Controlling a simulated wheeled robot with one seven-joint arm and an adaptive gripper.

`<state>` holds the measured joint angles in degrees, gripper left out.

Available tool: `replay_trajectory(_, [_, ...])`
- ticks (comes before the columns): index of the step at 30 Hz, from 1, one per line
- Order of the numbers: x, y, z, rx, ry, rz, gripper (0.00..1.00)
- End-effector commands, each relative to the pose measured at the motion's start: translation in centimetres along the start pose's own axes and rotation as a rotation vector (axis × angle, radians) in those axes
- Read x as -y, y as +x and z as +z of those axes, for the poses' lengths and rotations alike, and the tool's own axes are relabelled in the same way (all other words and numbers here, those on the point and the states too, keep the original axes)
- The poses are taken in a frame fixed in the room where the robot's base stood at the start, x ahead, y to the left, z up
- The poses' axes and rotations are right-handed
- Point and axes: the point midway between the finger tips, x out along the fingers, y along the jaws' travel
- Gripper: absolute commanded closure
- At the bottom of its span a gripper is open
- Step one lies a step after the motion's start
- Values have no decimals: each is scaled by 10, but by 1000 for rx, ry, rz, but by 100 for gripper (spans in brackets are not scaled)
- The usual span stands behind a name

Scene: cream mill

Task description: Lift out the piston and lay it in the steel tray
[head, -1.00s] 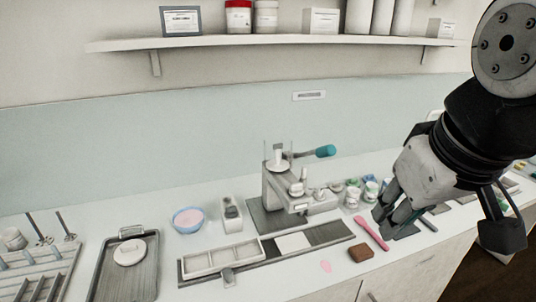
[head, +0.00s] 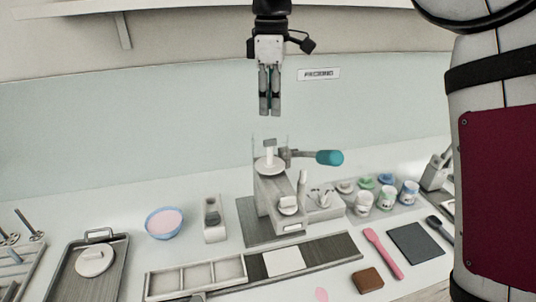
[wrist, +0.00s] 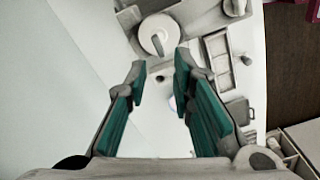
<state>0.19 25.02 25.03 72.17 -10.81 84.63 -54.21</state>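The piston (head: 270,162), a pale disc with an upright stem, sits at the top of the grey press (head: 275,195), which has a teal-handled lever (head: 328,158). In the wrist view the piston (wrist: 158,36) shows just past my fingertips. My gripper (head: 270,112) hangs above the press, pointing down, apart from the piston. Its teal-padded fingers (wrist: 160,66) are spread with nothing between them. The steel tray (head: 112,272) lies at the left of the counter, with a pale round piece (head: 95,261) on it.
A pink-filled bowl (head: 164,223) and a small grey holder (head: 214,219) stand between tray and press. A compartment tray (head: 195,277) lies in front. Several cups (head: 386,200), a pink spatula (head: 383,253) and a brown block (head: 367,280) are to the right. A shelf (head: 170,4) runs above.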

Motion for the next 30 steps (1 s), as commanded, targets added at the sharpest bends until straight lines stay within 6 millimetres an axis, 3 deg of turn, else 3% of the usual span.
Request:
replay_trajectory(5, [-4,16,-3,-1,-22,-14,78])
replay_trajectory(15, [-2,73,-3,-2,-20,-12,78])
replay_trajectory(23, [-2,92,-3,-3,-19,-12,78])
replay_trajectory(30, [-1,126,-3,-3,-19,-13,78])
